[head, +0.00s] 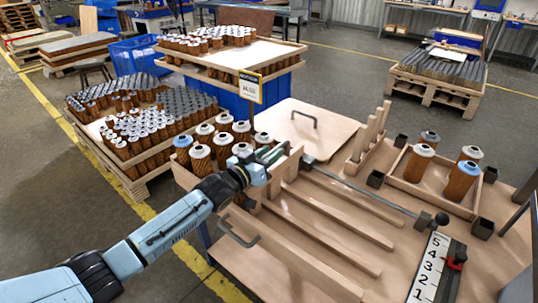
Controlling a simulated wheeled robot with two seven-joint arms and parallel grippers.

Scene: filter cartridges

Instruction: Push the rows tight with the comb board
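Brown filter cartridges with white or blue tops (200,160) stand in rows at the left end of a wooden table. Wooden rails (340,212) form lanes running from them toward the lower right. An upright wooden board (287,172) stands across the lanes, right of the cartridges. My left gripper (268,155) is at this board's upper edge, close to the cartridges. Its fingers are small and partly hidden, so I cannot tell whether they grip the board. A wooden piece with several upright prongs (368,138) stands at the table's back. My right gripper is out of view.
A wooden tray (408,188) with a few cartridges sits at the right. A long rod with a dark knob (424,220) crosses the lanes. A flat board with a handle (305,125) lies behind. A numbered strip (428,268) lies at front right. Loaded pallets (150,180) stand left.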

